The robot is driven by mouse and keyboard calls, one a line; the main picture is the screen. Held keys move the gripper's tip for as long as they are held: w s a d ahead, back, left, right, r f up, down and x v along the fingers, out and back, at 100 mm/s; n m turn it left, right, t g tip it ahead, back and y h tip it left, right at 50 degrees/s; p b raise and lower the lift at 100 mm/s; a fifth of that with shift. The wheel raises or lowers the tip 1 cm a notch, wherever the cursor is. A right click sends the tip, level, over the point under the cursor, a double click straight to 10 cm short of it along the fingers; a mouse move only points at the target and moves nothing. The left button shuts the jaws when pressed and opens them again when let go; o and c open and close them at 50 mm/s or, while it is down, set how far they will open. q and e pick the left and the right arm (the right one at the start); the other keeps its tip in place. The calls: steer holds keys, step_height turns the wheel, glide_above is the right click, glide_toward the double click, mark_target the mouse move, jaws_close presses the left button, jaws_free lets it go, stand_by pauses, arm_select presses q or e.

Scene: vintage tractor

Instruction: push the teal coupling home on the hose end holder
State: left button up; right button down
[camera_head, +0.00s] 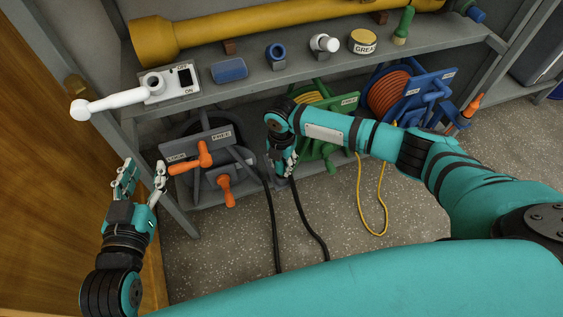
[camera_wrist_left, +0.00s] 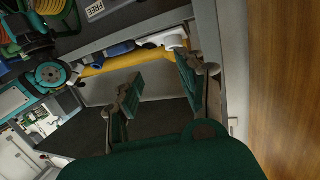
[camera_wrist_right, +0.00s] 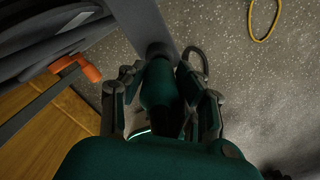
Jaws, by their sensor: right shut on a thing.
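My right gripper (camera_head: 284,166) reaches down in front of the shelf's lower level, beside the black hoses. In the right wrist view its fingers are closed around the teal coupling (camera_wrist_right: 156,84). The coupling's far end meets a dark round piece (camera_wrist_right: 159,50), likely the hose end holder, in front of a grey upright; I cannot tell if any gap is left between them. In the head view the arm and gripper hide the coupling. My left gripper (camera_head: 143,173) is open and empty at the left, near orange handles; its spread fingers also show in the left wrist view (camera_wrist_left: 155,80).
A grey reel with orange handles (camera_head: 205,156) stands left of my right gripper. Green (camera_head: 318,120) and blue (camera_head: 420,90) reels stand right of it. Black hoses (camera_head: 271,225) and a yellow hose (camera_head: 360,195) lie on the floor. A wooden panel (camera_head: 60,130) borders the left.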

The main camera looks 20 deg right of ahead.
steer(key=shift+f+b, duration=0.3)
steer(key=shift+f, duration=0.3)
steer(key=c, duration=0.9)
jaws_free()
arm_select(q)
steer(key=r+t, duration=0.1)
steer(key=r, duration=0.1)
steer(key=shift+w+d+r+t, duration=0.2)
steer(key=shift+w+r+t, duration=0.1)
steer(key=shift+t, duration=0.1)
arm_select(e)
step_height(320, 180, up, 12)
steer(key=shift+s+f, duration=0.1)
